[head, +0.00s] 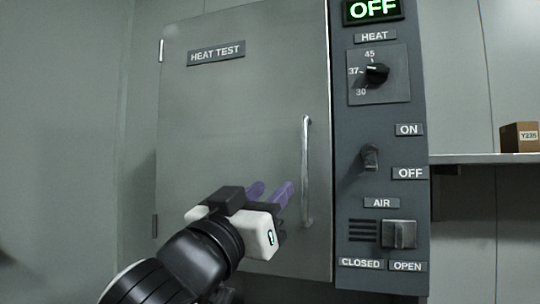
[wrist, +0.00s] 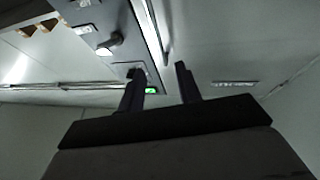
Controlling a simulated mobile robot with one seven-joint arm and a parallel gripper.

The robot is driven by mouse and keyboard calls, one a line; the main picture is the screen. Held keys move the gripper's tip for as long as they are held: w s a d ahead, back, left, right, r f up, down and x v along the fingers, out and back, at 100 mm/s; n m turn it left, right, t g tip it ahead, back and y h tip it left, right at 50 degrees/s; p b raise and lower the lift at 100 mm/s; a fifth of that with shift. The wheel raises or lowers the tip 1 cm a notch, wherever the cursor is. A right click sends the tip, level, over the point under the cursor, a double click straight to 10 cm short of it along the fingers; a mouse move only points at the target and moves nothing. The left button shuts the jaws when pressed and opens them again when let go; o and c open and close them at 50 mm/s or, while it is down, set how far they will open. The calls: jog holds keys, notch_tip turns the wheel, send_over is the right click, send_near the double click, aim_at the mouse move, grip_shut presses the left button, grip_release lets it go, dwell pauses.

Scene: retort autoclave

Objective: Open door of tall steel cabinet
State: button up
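The tall steel cabinet's grey door (head: 240,110) faces me and looks shut, with a "HEAT TEST" label near its top and hinges on its left edge. Its vertical bar handle (head: 306,165) is near the right edge. My gripper (head: 271,190) is in front of the lower door, left of the handle, with its purple fingers apart and nothing between them. In the wrist view, my gripper (wrist: 158,72) also shows two separated fingers. The handle (wrist: 165,25) appears there as a bright bar ahead of them. I see no contact with the handle.
A dark control panel (head: 380,130) right of the door carries a heat dial (head: 377,73), an ON/OFF switch (head: 370,157), an air slider (head: 398,234) and a lit "OFF" display (head: 373,10). A shelf (head: 485,158) at right holds a brown box (head: 520,137). The left side looks clear.

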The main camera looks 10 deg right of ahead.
aim_at(303, 163)
jog(key=p+x, duration=0.1)
jog(key=x, duration=0.3)
jog(key=p+x, duration=0.2)
jog(key=x, duration=0.2)
jog(key=p+x, duration=0.2)
jog(key=x, duration=0.2)
jog(key=shift+w+d+f, duration=0.15)
jog(key=shift+w+d, duration=0.05)
jog(key=shift+d, duration=0.2)
jog(key=shift+w+d+p, duration=0.5)
jog(key=shift+w, duration=0.05)
grip_shut()
